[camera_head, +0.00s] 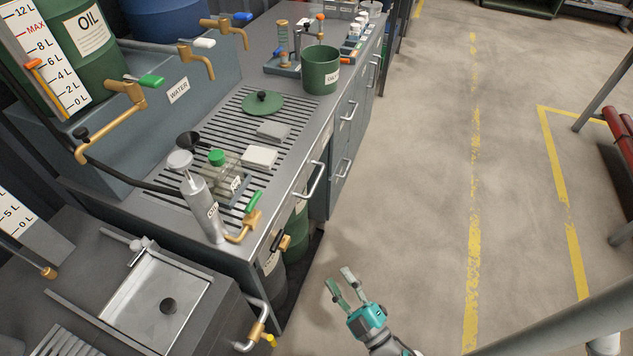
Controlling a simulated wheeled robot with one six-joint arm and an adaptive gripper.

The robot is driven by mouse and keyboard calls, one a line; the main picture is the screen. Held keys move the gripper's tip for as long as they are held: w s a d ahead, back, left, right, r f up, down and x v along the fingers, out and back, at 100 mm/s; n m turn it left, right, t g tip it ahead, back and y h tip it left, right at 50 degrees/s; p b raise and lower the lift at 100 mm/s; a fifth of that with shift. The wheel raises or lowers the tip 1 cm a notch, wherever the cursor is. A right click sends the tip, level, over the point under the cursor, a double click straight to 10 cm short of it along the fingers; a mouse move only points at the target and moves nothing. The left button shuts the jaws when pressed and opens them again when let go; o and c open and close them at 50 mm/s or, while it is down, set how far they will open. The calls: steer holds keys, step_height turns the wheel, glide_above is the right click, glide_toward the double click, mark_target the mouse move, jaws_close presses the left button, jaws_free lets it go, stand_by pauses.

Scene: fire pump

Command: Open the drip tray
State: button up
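The slotted drip grate (262,108) is set into the grey counter, with several items standing on it. Below it, on the counter's front face, is a silver bar handle (315,182), which looks like that of the drip tray. The front it belongs to is seen edge-on and appears shut; a small pale label shows near it. My gripper (340,280) is in front of the counter, over the floor, below and to the right of that handle in the picture. Its two fingers are apart with nothing between them, and it touches nothing.
Drawers with silver handles (348,112) continue along the counter's front. A silver dispenser (203,205), a green-handled brass tap (246,218) and a green pot (320,70) stand on the counter.

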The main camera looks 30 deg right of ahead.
steer(key=w+d+f+n+y, duration=0.25)
steer(key=w+d+n, duration=0.35)
steer(key=w, duration=0.5)
steer(key=n+y, duration=0.2)
steer(key=n, duration=0.3)
glide_toward(317, 181)
steer(key=shift+g, duration=0.4)
steer(key=x, duration=1)
steer(key=shift+w, duration=0.1)
jaws_close()
